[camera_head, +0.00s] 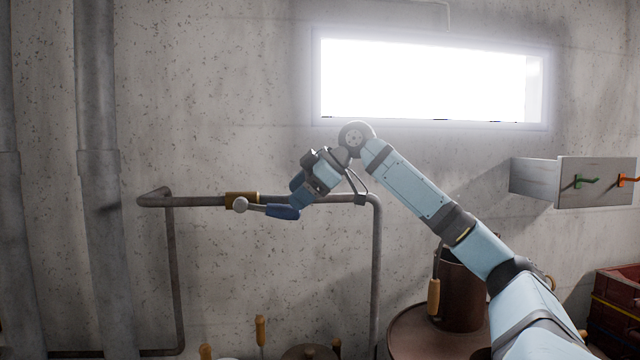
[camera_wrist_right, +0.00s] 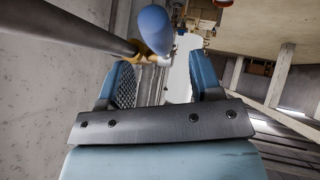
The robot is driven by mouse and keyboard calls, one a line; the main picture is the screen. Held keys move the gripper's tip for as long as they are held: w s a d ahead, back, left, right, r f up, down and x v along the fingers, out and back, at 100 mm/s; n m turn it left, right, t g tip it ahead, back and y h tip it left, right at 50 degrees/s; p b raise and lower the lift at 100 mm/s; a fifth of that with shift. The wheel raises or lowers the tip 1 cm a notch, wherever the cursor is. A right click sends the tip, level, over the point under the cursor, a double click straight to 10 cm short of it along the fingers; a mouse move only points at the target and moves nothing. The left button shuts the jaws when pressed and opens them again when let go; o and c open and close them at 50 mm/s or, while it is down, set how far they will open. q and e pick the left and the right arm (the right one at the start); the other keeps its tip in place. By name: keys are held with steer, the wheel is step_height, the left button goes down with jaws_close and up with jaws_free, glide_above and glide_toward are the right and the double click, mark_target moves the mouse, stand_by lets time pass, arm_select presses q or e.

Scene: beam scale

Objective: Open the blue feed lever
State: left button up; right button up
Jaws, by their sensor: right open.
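The blue feed lever (camera_head: 282,212) has a blue grip on a short metal arm and lies nearly level along the grey pipe. Its pivot end is at a brass fitting (camera_head: 242,196) on the pipe. My right gripper (camera_head: 296,201) is at the grip's right end in the head view and partly overlaps it. In the right wrist view the blue grip (camera_wrist_right: 155,28) shows end-on, just past the fingertips of my open right gripper (camera_wrist_right: 165,75). I cannot tell whether they touch. My left gripper is not in view.
The grey pipe (camera_head: 190,201) runs along the concrete wall and bends down on both sides. A brown pot (camera_head: 462,290) stands on a round table (camera_head: 410,325) under my right arm. A drawer (camera_head: 597,182) with green and orange hooks is at right.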

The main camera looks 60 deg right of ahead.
steer(key=v, duration=0.7)
steer(key=shift+s+r+b, duration=0.2)
steer(key=shift+b, duration=0.25)
steer(key=shift+d, duration=0.1)
